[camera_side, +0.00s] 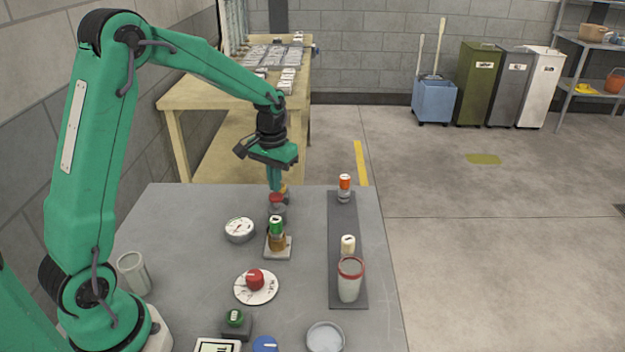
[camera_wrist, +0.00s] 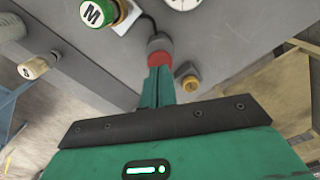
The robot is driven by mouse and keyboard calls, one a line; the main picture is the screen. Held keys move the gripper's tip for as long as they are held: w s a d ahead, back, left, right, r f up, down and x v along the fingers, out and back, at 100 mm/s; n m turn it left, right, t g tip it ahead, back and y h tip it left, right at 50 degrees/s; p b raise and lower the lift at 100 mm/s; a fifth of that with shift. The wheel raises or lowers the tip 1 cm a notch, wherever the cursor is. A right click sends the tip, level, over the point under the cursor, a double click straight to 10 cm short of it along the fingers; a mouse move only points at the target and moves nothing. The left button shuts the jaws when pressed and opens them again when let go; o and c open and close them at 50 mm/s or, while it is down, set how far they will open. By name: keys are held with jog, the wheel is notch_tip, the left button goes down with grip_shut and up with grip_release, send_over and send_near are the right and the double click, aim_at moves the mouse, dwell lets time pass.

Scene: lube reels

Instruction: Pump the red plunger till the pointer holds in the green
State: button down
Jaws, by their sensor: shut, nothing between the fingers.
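The red plunger (camera_side: 277,199) stands on a grey body near the far edge of the grey table. My gripper (camera_side: 274,188) is shut and points down right over it. In the wrist view my green fingertips (camera_wrist: 160,72) are together and empty, at the red plunger (camera_wrist: 160,58). They seem to touch its top, but I cannot be sure. The white round gauge (camera_side: 240,228) sits left of and nearer than the plunger. Its pointer and green band are too small to read. Only the gauge's edge (camera_wrist: 184,3) shows at the top of the wrist view.
A green-capped reel (camera_side: 276,228) on a pale plate stands close in front of the plunger. A brass-coloured part (camera_side: 284,189) is just behind it. A red knob (camera_side: 255,279) on a white dial is nearer. A dark strip (camera_side: 345,215) carries several containers at right.

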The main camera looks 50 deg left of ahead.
aim_at(276, 195)
jog(key=shift+f, duration=0.55)
jog(key=shift+f, duration=1.35)
jog(key=shift+r, duration=3.8)
